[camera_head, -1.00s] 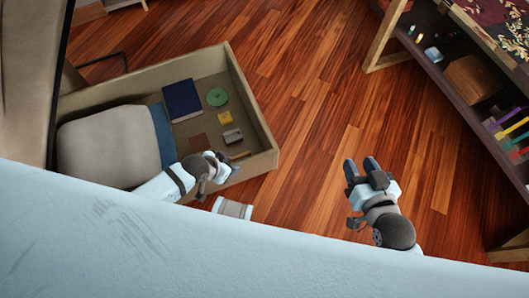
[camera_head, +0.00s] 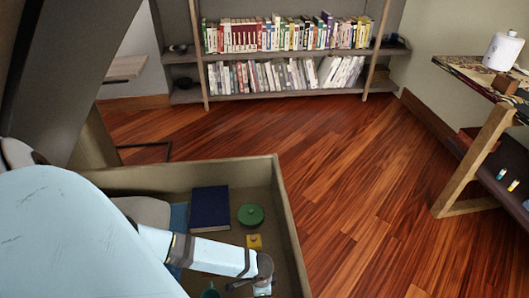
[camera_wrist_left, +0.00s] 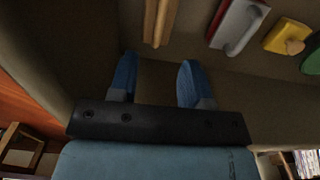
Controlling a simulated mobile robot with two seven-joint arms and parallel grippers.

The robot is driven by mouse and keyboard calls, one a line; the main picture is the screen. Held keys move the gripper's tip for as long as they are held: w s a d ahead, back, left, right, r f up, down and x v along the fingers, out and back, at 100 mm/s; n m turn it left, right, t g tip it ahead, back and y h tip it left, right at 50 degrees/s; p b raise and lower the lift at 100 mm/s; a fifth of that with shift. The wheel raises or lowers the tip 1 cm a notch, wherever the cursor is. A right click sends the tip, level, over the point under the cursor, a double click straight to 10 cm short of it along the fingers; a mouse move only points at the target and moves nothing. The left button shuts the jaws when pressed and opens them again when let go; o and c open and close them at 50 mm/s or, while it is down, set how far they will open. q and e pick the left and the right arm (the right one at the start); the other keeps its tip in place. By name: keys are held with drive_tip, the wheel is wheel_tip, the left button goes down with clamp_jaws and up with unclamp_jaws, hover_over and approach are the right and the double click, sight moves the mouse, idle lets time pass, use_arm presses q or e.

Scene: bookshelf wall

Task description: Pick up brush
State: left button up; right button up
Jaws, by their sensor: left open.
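A wooden stick-like piece (camera_wrist_left: 160,20), perhaps the brush's handle, lies at the top of the left wrist view; its far end is cut off. A pale grey piece with a raised grip and a red edge (camera_wrist_left: 237,25) lies to its right; I cannot tell for certain which is the brush. My left gripper (camera_wrist_left: 157,75) is open and empty, its two blue fingers pointing towards the wooden piece, apart from it. In the head view the left arm reaches over the drawer-like box (camera_head: 290,235), and its wrist hides the area below. My right gripper is not in view.
In the box are a dark blue book (camera_head: 209,208), a green round lidded thing (camera_head: 251,215) and a yellow block (camera_head: 254,242). The box walls stand close around my left gripper. A bookshelf (camera_head: 290,85) stands at the back, a desk (camera_head: 465,165) at right. The floor between is clear.

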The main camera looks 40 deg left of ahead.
use_arm(q)
wheel_tip(320, 180, down, 5)
drive_tip(key=shift+f+b, duration=0.2)
drive_tip(key=shift+b, duration=0.9)
drive_tip(key=shift+f, duration=0.4)
drive_tip(key=shift+f+b, duration=0.4)
drive_tip(key=shift+b, duration=0.15)
wheel_tip(320, 180, down, 4)
drive_tip(key=b, duration=0.3)
drive_tip(key=shift+f, duration=0.1)
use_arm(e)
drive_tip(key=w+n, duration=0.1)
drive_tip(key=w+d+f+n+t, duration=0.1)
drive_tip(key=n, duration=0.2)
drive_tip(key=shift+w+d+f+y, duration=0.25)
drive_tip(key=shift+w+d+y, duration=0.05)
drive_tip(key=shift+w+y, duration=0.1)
use_arm(q)
clamp_jaws()
